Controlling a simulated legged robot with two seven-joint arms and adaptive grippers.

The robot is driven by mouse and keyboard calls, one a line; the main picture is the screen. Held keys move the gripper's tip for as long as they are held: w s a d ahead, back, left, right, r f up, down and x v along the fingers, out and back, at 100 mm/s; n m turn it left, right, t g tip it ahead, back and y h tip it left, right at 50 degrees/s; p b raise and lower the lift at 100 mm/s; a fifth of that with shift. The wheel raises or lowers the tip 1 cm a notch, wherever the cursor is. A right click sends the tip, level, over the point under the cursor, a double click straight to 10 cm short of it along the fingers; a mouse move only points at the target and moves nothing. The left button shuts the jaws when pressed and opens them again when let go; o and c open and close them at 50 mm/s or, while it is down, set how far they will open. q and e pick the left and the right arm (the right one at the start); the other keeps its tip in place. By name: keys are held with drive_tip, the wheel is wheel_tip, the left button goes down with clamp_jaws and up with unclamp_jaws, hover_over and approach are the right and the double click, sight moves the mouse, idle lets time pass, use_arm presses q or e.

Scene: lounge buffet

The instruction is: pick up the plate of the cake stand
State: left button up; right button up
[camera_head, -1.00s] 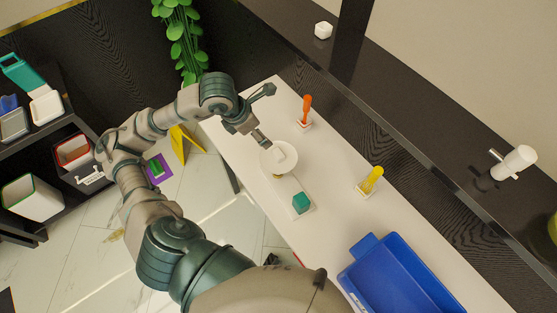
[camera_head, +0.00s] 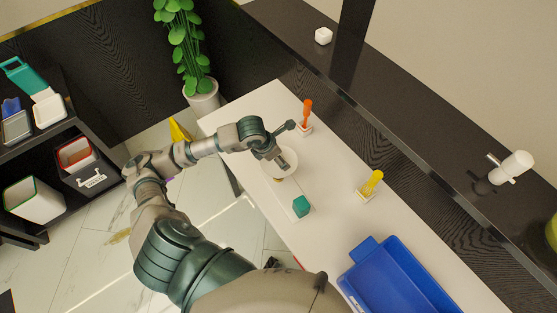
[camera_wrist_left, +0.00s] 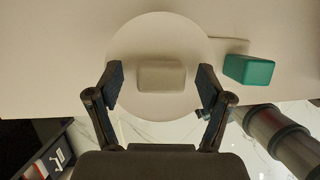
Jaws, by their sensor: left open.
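The cake stand's plate (camera_head: 291,171) is a white round disc near the far end of the white counter, partly hidden by my left gripper in the head view. In the left wrist view the plate (camera_wrist_left: 158,36) fills the upper middle, with a small pale block (camera_wrist_left: 162,76) on it. A bit of the gold-brown support (camera_head: 279,179) shows under the plate. My left gripper (camera_wrist_left: 160,88) is open and empty above the plate, its two fingers on either side of the pale block. My right gripper is in neither view.
A teal block (camera_head: 301,206) stands on a pale board (camera_head: 281,196) beside the plate. An orange-handled brush (camera_head: 307,114) and a yellow one (camera_head: 370,184) stand in holders along the back. A blue bin (camera_head: 395,280) takes the near end. A dark ledge (camera_head: 440,120) runs behind the counter.

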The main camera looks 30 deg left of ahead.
use_arm(q)
drive_tip(key=shift+w+f, duration=0.1)
drive_tip(key=shift+f, duration=0.15)
drive_tip(key=c, duration=1.5)
drive_tip(key=shift+o, duration=0.2)
drive_tip(key=shift+r, duration=0.5)
drive_tip(key=r, duration=0.2)
drive_tip(key=shift+s+d+r+b, duration=0.25)
drive_tip(key=shift+s+r+b, duration=0.05)
drive_tip(key=shift+s+r, duration=0.05)
drive_tip(key=s+d+r+p, duration=0.1)
drive_tip(key=s+d+p, duration=0.7)
drive_tip(key=s+p, duration=0.5)
drive_tip(key=shift+r, duration=0.2)
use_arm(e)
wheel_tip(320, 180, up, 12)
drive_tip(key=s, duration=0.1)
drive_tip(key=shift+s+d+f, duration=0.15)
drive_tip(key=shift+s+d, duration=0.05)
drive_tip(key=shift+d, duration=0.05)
